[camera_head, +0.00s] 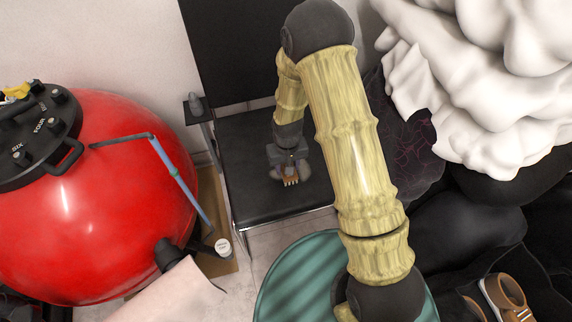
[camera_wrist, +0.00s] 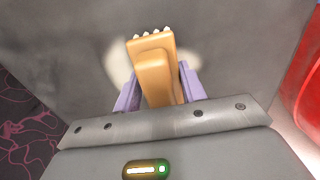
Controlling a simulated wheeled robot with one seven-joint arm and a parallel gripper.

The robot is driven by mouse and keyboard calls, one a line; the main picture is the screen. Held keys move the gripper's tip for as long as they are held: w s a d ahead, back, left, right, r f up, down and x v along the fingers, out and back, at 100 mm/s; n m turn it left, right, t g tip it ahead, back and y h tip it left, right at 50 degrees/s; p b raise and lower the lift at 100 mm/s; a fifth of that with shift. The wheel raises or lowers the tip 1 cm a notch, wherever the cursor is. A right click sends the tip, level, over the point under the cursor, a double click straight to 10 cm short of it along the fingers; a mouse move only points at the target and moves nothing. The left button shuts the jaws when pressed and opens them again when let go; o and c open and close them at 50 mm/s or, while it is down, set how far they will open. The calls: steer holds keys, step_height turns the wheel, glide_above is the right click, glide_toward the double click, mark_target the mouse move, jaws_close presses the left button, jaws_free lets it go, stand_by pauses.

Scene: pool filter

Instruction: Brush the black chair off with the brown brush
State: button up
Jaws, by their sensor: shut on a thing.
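The black chair (camera_head: 262,200) stands in the middle of the head view, with a flat dark seat and an upright dark back (camera_head: 232,50). My gripper (camera_head: 290,172) is over the seat, and its purple fingers also show in the wrist view (camera_wrist: 160,92). It is shut on the brown brush (camera_wrist: 155,70), whose pale bristle tips point away from my wrist. The brush (camera_head: 290,181) shows small in the head view, just above or on the seat; I cannot tell if the bristles touch it. My arm hides the right part of the chair.
A large red pool filter (camera_head: 90,210) with a black valve top stands at the left, a blue tube (camera_head: 178,180) beside it. A white bulky pile (camera_head: 480,90) and dark bags fill the right. A green round object (camera_head: 285,275) is in front of the chair.

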steer(key=shift+w+d+f+p, duration=0.1)
steer(key=shift+w+d+p, duration=0.15)
steer(key=shift+d, duration=0.55)
steer(key=shift+w+d+f+p, duration=0.1)
steer(key=shift+w+d, duration=0.1)
steer(key=shift+d, duration=0.6)
steer(key=shift+d+r, duration=0.1)
steer(key=shift+d, duration=0.05)
steer(key=shift+w+d+p, duration=0.2)
steer(key=shift+d+p, duration=0.1)
steer(key=shift+d, duration=0.45)
steer(key=shift+w+d+p, duration=0.2)
steer(key=shift+d+p, duration=0.1)
steer(key=shift+d, duration=0.45)
steer(key=shift+a, duration=0.15)
steer(key=shift+s+a, duration=0.25)
steer(key=shift+a, duration=0.5)
steer(key=shift+s+a, duration=0.2)
steer(key=shift+a, duration=0.55)
steer(key=shift+a, duration=0.1)
steer(key=shift+s+a+p, duration=0.25)
steer(key=shift+a, duration=0.5)
steer(key=shift+s+a+p, duration=0.2)
steer(key=shift+s+a, duration=0.05)
steer(key=shift+a, duration=0.5)
